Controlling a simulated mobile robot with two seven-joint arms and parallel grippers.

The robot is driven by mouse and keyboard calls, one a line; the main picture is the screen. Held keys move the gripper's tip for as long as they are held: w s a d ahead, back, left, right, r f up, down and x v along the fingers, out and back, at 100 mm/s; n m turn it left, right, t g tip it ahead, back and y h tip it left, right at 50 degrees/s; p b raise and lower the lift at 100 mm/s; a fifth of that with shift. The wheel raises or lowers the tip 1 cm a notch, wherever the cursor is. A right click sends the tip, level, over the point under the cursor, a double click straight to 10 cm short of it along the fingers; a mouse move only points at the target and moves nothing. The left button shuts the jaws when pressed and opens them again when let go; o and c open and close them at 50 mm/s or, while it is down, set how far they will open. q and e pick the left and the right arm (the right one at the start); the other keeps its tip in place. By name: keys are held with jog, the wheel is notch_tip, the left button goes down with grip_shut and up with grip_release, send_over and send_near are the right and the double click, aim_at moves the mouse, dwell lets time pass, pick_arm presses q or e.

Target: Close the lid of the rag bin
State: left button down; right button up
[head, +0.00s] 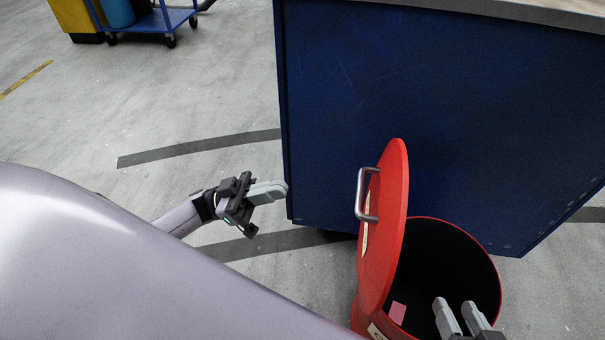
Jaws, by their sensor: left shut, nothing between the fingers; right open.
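The red rag bin (490,262) stands at the lower right, with its dark inside showing. Its round red lid (393,215) stands open, tipped up nearly upright at the bin's left side. A metal handle (361,196) sits on the lid's left face. My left gripper (284,189) is shut and empty, left of the lid and handle and apart from them. My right gripper (455,304) is open at the bottom edge, in front of the bin's opening in the picture. Its rear part is cut off by the frame.
A pink piece (397,313) shows inside the bin. A large blue cabinet (430,100) stands behind the bin, its left edge near my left gripper. Grey floor (200,100) with dark stripes is clear at the left. A blue cart (165,20) stands far back.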

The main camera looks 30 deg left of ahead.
pick_arm(q)
jog(key=d+f+x, duration=0.1)
jog(key=f+x, duration=0.1)
jog(key=x, duration=0.9)
jog(key=shift+w+d+b, duration=0.3)
jog(key=shift+d, duration=0.1)
pick_arm(e)
jog(key=shift+a+f, duration=0.1)
jog(key=shift+a, duration=0.05)
jog(key=shift+w+r, duration=0.15)
jog(key=shift+r, duration=0.05)
